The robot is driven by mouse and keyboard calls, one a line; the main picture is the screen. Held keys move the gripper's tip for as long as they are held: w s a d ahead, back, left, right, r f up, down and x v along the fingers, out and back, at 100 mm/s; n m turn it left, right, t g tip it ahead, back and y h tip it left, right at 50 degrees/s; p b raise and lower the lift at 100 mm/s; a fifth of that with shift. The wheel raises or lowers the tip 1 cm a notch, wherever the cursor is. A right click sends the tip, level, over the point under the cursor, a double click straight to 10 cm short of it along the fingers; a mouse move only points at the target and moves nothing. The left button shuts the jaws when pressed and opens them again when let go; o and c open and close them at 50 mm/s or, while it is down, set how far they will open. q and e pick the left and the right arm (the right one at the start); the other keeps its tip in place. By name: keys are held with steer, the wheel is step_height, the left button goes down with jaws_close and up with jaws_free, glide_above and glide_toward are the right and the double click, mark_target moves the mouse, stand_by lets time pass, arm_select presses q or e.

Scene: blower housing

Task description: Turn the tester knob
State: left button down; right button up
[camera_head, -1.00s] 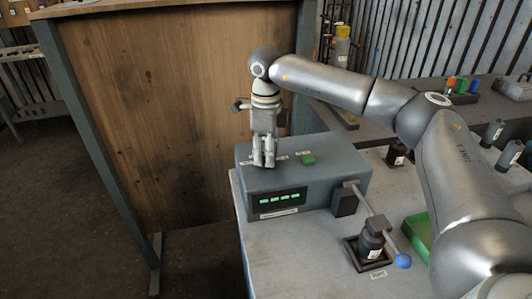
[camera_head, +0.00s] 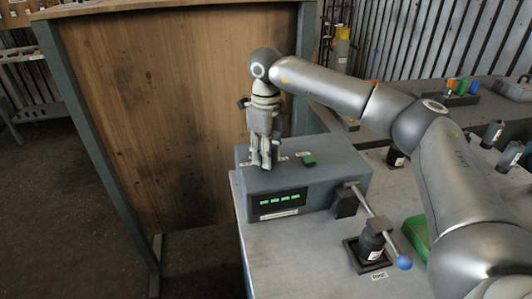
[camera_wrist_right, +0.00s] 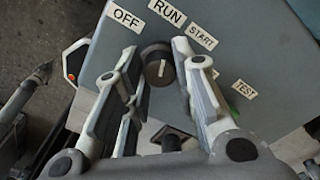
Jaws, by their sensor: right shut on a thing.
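The tester (camera_head: 330,185) is a blue-grey box on the bench with a lit green display (camera_head: 279,200) on its front. Its round dark knob (camera_wrist_right: 158,64) shows in the wrist view, with a white mark running nearly up and down the picture. The labels OFF (camera_wrist_right: 127,17), RUN (camera_wrist_right: 167,11), START (camera_wrist_right: 202,37) and TEST (camera_wrist_right: 244,90) lie around it. My right gripper (camera_head: 262,167) points down onto the box top. In the wrist view its fingers (camera_wrist_right: 157,72) are shut on the knob, one each side. The head view hides the knob behind the fingers. My left gripper is out of view.
A green button (camera_head: 308,160) sits on the box top, right of my gripper. A lever with a blue ball (camera_head: 403,262) stands at the front right. A wooden panel (camera_head: 170,120) rises behind and left. The bench front (camera_head: 300,265) is clear.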

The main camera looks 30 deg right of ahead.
steer(key=o, duration=1.1)
steer(key=shift+c, duration=0.2)
step_height(320, 180, up, 12)
